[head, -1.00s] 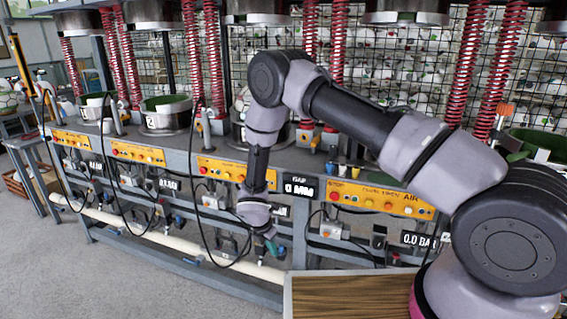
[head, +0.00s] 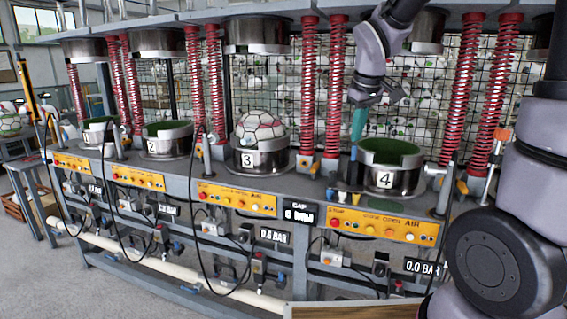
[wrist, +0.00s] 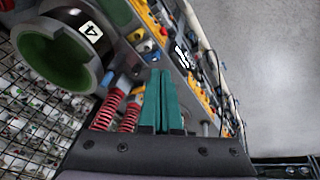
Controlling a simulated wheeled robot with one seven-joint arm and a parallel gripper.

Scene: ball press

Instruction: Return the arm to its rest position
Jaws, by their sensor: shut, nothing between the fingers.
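My gripper (head: 357,124) is raised above the bench, behind and to the left of the mould marked 4 (head: 387,181). Its teal fingers point down and are together with nothing between them. In the wrist view my gripper (wrist: 160,75) shows its two teal fingers side by side. The mould marked 4 also shows in the wrist view (wrist: 105,32), with an empty green inside. My forearm runs up out of the head view, and a large arm joint of mine fills the lower right.
A ball (head: 260,128) sits in the mould marked 3 (head: 258,160). Red springs (head: 334,85) stand between the stations. A wire-mesh fence (head: 415,110) is behind. Yellow button panels (head: 380,226) line the bench front. Open floor (head: 130,288) lies at lower left.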

